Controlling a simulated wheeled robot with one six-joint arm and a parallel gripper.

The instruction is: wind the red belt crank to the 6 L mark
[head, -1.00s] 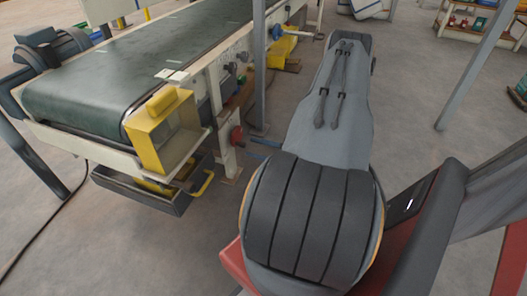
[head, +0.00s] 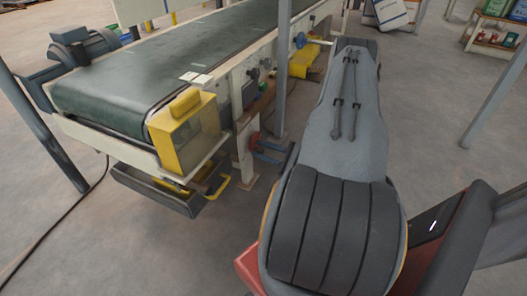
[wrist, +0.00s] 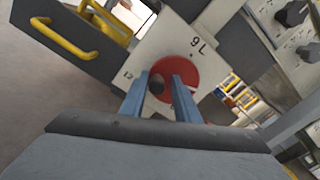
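The red belt crank (wrist: 184,72) is a red disc on a pale plate in the wrist view, with a dark knob (wrist: 157,86) on its face. The plate carries a "9 L" mark (wrist: 198,45) above the disc and a partly readable "12" mark (wrist: 128,75) at its left. No 6 L mark is visible. My gripper (wrist: 160,82) has two blue fingers apart, reaching toward the disc with the knob between them in the picture. A gap shows beside the knob; contact cannot be told. The crank also shows small in the head view (head: 252,141).
The green conveyor belt (head: 165,75) and its yellow-framed box (head: 184,130) stand left of my arm. A dark tray (head: 155,190) with a yellow handle hangs below. A post (head: 284,65) rises beside the crank. Open floor lies in front.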

